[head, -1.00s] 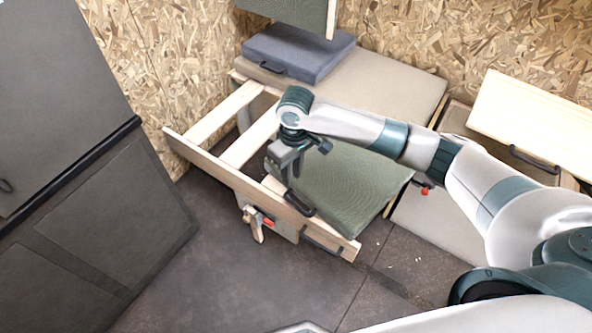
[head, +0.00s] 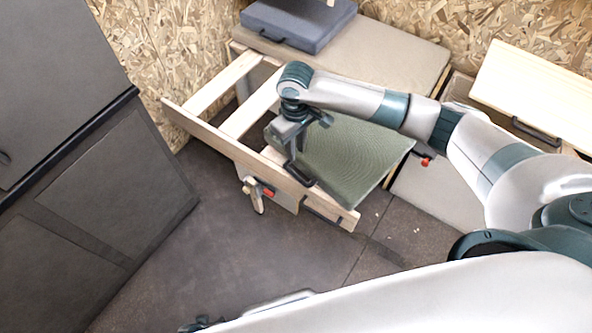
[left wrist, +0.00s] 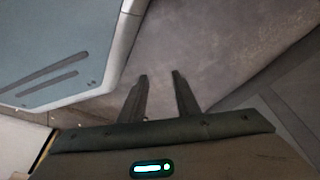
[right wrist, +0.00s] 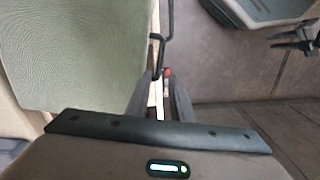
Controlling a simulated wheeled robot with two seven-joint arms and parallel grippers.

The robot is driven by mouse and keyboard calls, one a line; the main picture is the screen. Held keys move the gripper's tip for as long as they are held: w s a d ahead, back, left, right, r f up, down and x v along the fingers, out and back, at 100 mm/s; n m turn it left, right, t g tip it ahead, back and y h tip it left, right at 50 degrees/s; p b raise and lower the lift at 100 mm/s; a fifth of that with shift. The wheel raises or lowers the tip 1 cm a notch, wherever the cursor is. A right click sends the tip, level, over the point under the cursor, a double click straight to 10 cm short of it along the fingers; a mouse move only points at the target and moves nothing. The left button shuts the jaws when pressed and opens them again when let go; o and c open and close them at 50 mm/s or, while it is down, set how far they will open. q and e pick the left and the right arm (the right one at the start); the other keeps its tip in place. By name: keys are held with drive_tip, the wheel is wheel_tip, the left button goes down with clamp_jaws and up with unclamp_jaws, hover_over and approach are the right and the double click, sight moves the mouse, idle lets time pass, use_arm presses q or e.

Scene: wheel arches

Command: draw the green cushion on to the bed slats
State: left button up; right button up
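The green cushion (head: 350,160) lies flat at the right end of the bed slats (head: 222,95), behind the long wooden front rail (head: 230,150). A dark handle (head: 303,183) is at its front left edge. It fills the upper left of the right wrist view (right wrist: 75,50), with a dark handle (right wrist: 158,48) beside its edge. My right gripper (head: 294,168) points down at this handle. Its fingers (right wrist: 160,85) stand close to the handle, but the grip itself is unclear. My left gripper (head: 195,326) is low at the bottom edge; in its wrist view its fingers (left wrist: 158,85) are apart and empty.
A blue-grey cushion (head: 295,22) rests on the beige cushion (head: 385,45) behind. A dark cabinet (head: 110,190) stands left. A pale wooden board (head: 530,95) is at right. The floor (head: 250,250) in front is clear. A red-tipped latch (head: 267,192) sits below the rail.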

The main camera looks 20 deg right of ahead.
sight(296, 175)
wheel_tip(296, 175, down, 12)
drive_tip(key=shift+f+b, duration=0.1)
drive_tip(key=shift+b, duration=0.2)
drive_tip(key=shift+f, duration=0.8)
use_arm(q)
drive_tip(key=shift+s+a+f+g, duration=0.1)
drive_tip(key=shift+s+a+g, duration=0.2)
drive_tip(key=shift+s+a, duration=0.25)
drive_tip(key=shift+w, duration=0.1)
use_arm(e)
drive_tip(key=shift+c, duration=0.3)
